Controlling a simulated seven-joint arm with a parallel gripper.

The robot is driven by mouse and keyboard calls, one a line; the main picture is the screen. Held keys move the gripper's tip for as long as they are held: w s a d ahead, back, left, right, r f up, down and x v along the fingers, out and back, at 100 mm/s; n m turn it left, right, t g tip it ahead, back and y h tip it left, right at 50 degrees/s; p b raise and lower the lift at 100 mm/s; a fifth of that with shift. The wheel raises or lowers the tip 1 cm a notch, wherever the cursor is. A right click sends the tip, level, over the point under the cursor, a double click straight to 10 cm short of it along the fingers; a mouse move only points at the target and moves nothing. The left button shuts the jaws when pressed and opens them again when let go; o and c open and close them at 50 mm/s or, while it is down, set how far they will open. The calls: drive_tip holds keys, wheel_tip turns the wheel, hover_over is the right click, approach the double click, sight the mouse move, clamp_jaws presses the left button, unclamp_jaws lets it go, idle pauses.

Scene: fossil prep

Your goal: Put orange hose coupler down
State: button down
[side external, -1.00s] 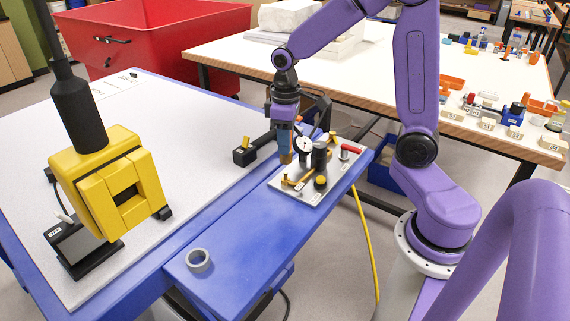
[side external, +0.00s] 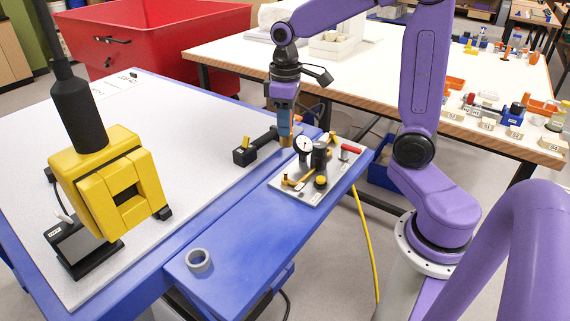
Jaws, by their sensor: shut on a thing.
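My gripper (side external: 284,133) points straight down above the far part of the blue bench, beside the gauge panel. It is shut on a small orange-brown piece, the orange hose coupler (side external: 286,142), which shows only as a little patch at the fingertips. The fingers hide most of it. The coupler is close to the left of the round gauge in the picture; I cannot tell its exact height above the surface.
The grey panel (side external: 305,192) carries a white-faced gauge (side external: 303,146), a dark cylinder (side external: 320,157) and a red-handled part (side external: 350,148). A black device (side external: 254,150) stands to the left. A grey tape ring (side external: 199,261) lies on the blue bench (side external: 250,240), whose middle is clear.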

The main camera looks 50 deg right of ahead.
drive_tip(key=s+a, duration=1.3)
drive_tip(key=s, duration=0.3)
hover_over(252, 234)
wheel_tip(252, 234, down, 10)
drive_tip(key=shift+f, duration=0.1)
drive_tip(key=shift+a+f, duration=0.1)
drive_tip(key=shift+f, duration=1.35)
drive_tip(key=shift+f, duration=0.1)
